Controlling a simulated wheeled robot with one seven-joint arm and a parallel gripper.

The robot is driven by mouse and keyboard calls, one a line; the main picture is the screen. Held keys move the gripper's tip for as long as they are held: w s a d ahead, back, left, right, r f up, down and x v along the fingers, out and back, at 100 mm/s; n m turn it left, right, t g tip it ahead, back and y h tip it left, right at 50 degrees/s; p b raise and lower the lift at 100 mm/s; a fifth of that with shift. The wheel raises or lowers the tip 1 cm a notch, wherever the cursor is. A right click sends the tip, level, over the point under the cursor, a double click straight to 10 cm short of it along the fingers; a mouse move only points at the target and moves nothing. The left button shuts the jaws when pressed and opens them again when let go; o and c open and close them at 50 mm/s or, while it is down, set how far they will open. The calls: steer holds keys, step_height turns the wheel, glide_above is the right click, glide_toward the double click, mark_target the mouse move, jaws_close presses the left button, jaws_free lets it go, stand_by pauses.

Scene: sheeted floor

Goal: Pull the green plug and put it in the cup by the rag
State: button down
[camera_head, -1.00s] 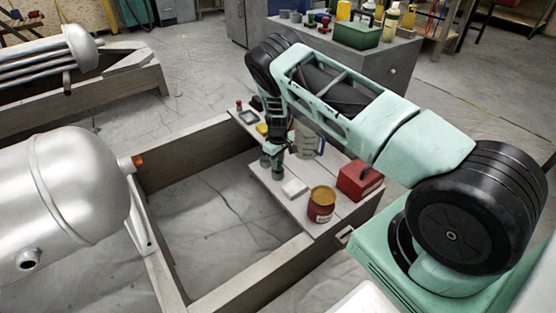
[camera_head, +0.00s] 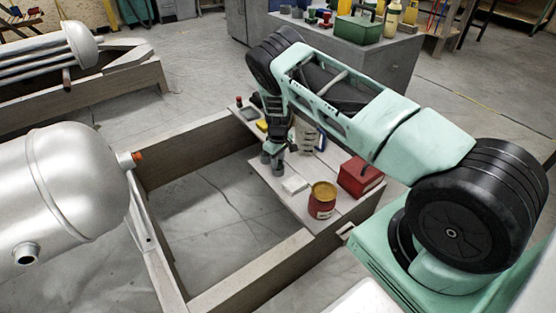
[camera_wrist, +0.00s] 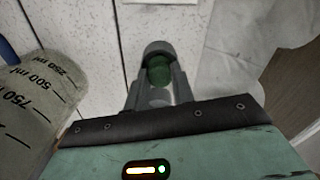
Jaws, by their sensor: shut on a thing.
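My gripper (camera_wrist: 158,75) is shut on the green plug (camera_wrist: 159,70), which shows between the fingertips in the wrist view. A clear measuring cup with ml marks (camera_wrist: 32,105) stands just left of my gripper in the wrist view. In the head view this cup (camera_head: 307,138) is partly hidden behind my wrist. The plug is hidden in the head view, and I cannot tell its height over the board.
A red can with a yellow top (camera_head: 322,199) and a red box (camera_head: 360,178) stand on the board. A yellow item (camera_head: 262,126) lies behind my gripper. A silver tank (camera_head: 75,195) with an orange-red plug (camera_head: 137,159) is at left. The frame's wooden beams (camera_head: 250,272) surround open floor.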

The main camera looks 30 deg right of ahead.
steer(key=shift+f, duration=0.15)
steer(key=c, duration=1.1)
jaws_free()
